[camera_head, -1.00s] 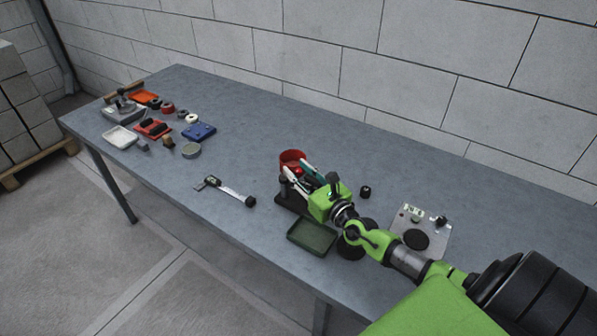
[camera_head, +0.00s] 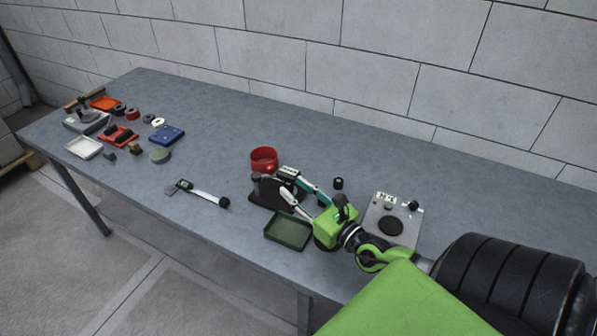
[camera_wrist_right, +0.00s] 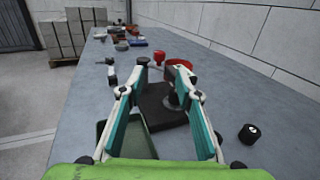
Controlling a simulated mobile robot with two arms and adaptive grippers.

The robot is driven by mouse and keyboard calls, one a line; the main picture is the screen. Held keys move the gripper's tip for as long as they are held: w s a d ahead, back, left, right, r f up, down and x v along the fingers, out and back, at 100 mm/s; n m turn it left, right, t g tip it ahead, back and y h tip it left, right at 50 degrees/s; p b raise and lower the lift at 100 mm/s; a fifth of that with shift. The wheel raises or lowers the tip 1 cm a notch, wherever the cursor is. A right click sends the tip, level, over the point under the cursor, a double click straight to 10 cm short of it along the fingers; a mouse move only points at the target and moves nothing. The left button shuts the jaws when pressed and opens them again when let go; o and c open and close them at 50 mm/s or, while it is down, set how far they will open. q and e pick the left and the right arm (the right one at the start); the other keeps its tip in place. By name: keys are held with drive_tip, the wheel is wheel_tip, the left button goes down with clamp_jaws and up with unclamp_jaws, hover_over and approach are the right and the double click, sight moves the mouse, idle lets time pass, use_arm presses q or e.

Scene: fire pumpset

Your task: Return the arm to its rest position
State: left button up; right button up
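My right gripper (camera_head: 287,184) comes in from the right in the head view, over the table beside the black stand (camera_head: 262,190). In the right wrist view my right gripper (camera_wrist_right: 160,66) has its two fingers apart, with nothing seen held between them. The black stand's base (camera_wrist_right: 160,112) lies beyond and below the fingers, and part of its upright is behind the right finger. A red round part (camera_head: 264,158) is at the stand's far side; it also shows in the right wrist view (camera_wrist_right: 173,56). My left gripper is in neither view.
A dark green tray (camera_head: 288,231) lies just in front of the stand. A small black cylinder (camera_head: 338,183) and a metal plate (camera_head: 395,226) are to the right. A caliper-like tool (camera_head: 203,193) lies left. Several parts crowd the far left end. A block wall (camera_head: 300,60) runs behind the table.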

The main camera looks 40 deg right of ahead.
drive_tip(key=shift+s, duration=0.3)
idle(0.4)
